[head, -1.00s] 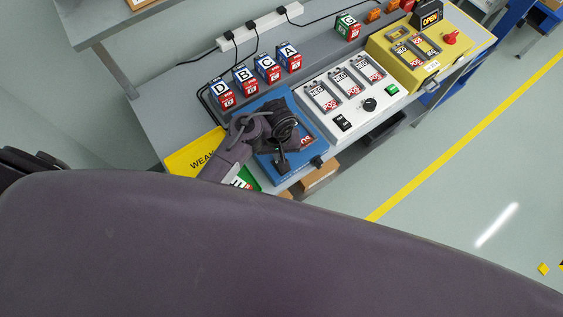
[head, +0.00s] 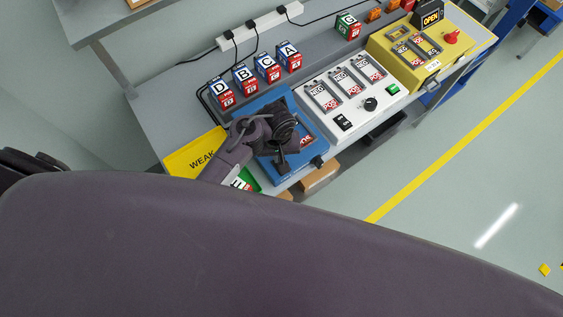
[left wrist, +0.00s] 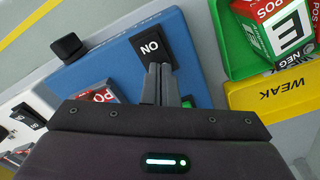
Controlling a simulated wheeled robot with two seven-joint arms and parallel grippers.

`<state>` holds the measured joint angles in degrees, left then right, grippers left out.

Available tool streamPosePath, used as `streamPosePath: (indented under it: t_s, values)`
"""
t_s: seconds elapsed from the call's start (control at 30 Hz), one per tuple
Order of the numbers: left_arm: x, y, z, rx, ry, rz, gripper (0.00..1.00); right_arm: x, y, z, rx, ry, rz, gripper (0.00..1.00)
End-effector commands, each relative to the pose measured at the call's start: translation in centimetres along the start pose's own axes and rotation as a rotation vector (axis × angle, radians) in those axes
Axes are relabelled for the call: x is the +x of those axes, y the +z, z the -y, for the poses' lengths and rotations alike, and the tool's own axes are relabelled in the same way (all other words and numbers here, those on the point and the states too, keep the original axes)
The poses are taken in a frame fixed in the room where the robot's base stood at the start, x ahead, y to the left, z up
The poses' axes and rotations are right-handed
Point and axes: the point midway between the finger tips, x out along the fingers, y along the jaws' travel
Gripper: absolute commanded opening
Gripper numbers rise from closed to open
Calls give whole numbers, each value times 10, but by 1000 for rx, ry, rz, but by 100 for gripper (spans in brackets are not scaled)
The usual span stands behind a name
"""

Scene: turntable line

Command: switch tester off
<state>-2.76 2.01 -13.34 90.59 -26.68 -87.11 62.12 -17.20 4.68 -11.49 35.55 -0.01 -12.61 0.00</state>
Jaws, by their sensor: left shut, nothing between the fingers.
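The blue tester (head: 318,131) lies on the bench, partly hidden by my left arm. It also shows in the left wrist view (left wrist: 100,62), with a black rocker switch (left wrist: 150,38) whose ON lettering appears upside down. My left gripper (left wrist: 160,68) is shut and empty, its fingertips at the near edge of the switch; I cannot tell if they touch it. In the head view my left gripper (head: 281,163) is over the tester and hides the switch. A red-marked block (left wrist: 97,93) shows at the tester, mostly hidden by the gripper body. My right gripper is not in view.
A yellow WEAK tray (head: 185,160) and a green tray (left wrist: 238,45) holding block E (left wrist: 287,35) lie close beside the tester. Blocks D, B, C and A stand behind it (head: 245,82). A white panel (head: 380,104) and yellow unit (head: 401,71) stand to the right.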

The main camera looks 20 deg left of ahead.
Motion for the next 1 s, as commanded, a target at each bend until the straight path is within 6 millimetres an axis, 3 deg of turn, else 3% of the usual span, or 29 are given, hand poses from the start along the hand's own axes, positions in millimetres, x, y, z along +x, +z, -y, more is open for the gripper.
streamPosePath:
  t_s: [0.17, 0.47, 1.0]
  values:
    - [-2, 1, 0, 1, -1, 1, 0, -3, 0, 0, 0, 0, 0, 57]
    - [-28, 0, 0, 1, 0, 1, 0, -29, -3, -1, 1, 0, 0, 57]
    - [-65, 0, 0, 0, 1, 0, 0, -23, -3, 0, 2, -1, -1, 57]
